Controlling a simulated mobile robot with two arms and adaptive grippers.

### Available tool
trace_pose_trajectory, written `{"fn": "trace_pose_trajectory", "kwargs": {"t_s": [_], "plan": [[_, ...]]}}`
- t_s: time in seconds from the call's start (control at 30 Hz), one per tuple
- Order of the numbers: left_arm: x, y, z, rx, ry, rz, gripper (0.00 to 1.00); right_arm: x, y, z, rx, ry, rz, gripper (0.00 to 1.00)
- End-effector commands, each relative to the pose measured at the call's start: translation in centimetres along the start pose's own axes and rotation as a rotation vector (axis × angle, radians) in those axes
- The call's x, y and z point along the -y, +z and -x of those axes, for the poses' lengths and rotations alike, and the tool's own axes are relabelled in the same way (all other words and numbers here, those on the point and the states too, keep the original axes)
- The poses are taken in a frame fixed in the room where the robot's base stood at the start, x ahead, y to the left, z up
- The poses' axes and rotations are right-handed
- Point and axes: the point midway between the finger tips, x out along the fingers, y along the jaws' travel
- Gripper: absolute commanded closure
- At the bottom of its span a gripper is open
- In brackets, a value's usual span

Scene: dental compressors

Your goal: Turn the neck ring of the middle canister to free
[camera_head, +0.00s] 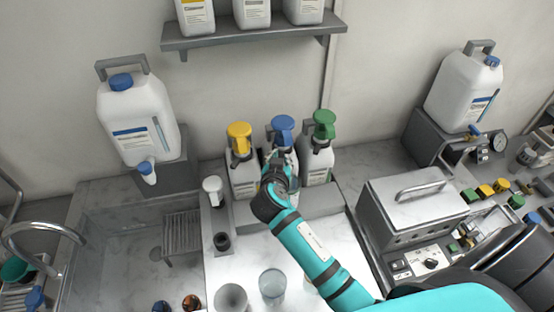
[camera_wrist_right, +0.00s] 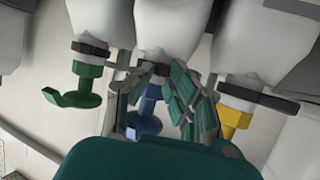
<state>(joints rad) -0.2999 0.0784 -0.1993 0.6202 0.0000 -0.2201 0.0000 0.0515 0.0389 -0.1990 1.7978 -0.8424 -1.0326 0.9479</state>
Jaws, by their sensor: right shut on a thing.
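Three white canisters stand in a row at the wall: one with a yellow top (camera_head: 239,135), the middle one with a blue top (camera_head: 283,128), and one with a green top (camera_head: 324,122). My right gripper (camera_head: 280,162) reaches the middle canister from the front and hides most of its body and neck. In the right wrist view, which looks upside down, the gripper (camera_wrist_right: 160,88) is shut around the neck of the middle canister (camera_wrist_right: 168,25), just beside the blue top (camera_wrist_right: 148,110). The neck ring itself is mostly hidden by the fingers. My left gripper is not in view.
The green top (camera_wrist_right: 88,75) and yellow top (camera_wrist_right: 236,108) flank the gripper closely. A metal box with a handle (camera_head: 412,205) stands right of my right arm. Clear cups (camera_head: 272,285) stand on the counter in front. A shelf (camera_head: 250,38) hangs above.

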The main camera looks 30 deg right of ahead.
Motion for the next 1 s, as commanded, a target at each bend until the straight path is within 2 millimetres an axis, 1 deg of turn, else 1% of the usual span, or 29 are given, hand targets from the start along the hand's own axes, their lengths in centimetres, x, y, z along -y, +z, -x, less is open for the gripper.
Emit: {"fn": "trace_pose_trajectory", "kwargs": {"t_s": [0.03, 0.27, 0.63, 0.8, 1.0], "plan": [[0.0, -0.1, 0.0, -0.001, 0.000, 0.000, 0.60, -0.5, -0.1, 0.0, -0.003, -0.030, 0.015, 1.00], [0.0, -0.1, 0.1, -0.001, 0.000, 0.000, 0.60, -1.9, -0.3, -0.2, -0.006, -0.226, 0.099, 1.00], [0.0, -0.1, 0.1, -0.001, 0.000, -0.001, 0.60, -4.0, -0.7, -1.2, -0.008, -0.540, 0.237, 1.00], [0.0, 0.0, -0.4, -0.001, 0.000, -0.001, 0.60, -4.6, -0.8, -1.7, -0.007, -0.657, 0.285, 1.00], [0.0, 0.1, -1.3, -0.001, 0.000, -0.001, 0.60, -5.1, -1.0, -2.2, -0.007, -0.759, 0.324, 1.00]]}}
